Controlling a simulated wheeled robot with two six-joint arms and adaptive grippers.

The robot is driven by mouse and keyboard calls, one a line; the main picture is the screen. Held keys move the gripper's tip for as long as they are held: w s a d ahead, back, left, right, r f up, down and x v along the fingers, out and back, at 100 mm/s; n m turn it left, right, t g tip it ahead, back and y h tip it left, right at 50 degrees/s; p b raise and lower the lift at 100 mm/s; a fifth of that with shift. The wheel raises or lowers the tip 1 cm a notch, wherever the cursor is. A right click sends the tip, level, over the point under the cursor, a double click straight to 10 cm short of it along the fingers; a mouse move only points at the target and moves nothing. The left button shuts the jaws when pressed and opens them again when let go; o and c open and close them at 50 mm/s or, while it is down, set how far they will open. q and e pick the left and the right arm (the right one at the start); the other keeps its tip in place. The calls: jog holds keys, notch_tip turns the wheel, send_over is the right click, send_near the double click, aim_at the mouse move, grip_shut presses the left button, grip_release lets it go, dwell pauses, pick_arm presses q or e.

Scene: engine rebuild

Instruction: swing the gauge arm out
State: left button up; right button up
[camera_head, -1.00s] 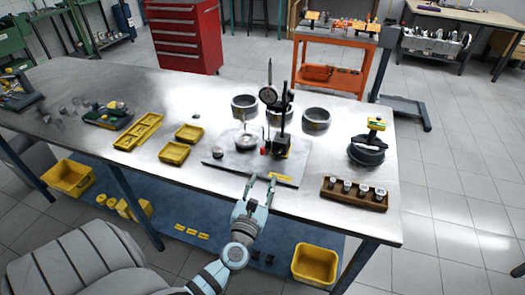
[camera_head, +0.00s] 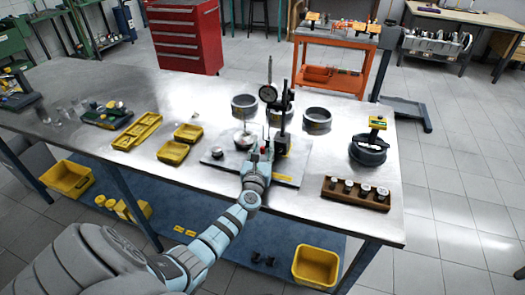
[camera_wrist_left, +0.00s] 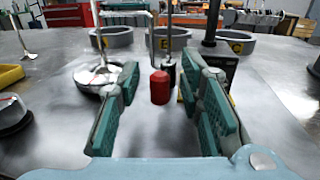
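The gauge stand shows in the head view with a black post (camera_head: 282,125) on a grey plate (camera_head: 285,181). A round dial (camera_head: 268,94) hangs at its upper left. In the left wrist view, a red knob (camera_wrist_left: 159,87) on a thin rod, apparently part of the gauge arm, hangs between my left fingers. My left gripper (camera_head: 257,161) reaches over the front of the plate. The left wrist view shows its teal fingers (camera_wrist_left: 165,105) open, with gaps on both sides of the knob. My right gripper is not in view.
Several dark rings (camera_head: 317,120) stand behind the plate. A wooden rack (camera_head: 353,194) with small pistons is at the right, near a black ring tool (camera_head: 367,151). Yellow trays (camera_head: 172,153) lie at the left. A dish (camera_wrist_left: 98,82) sits close beside the left finger.

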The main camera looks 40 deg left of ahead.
pick_arm(q)
grip_shut()
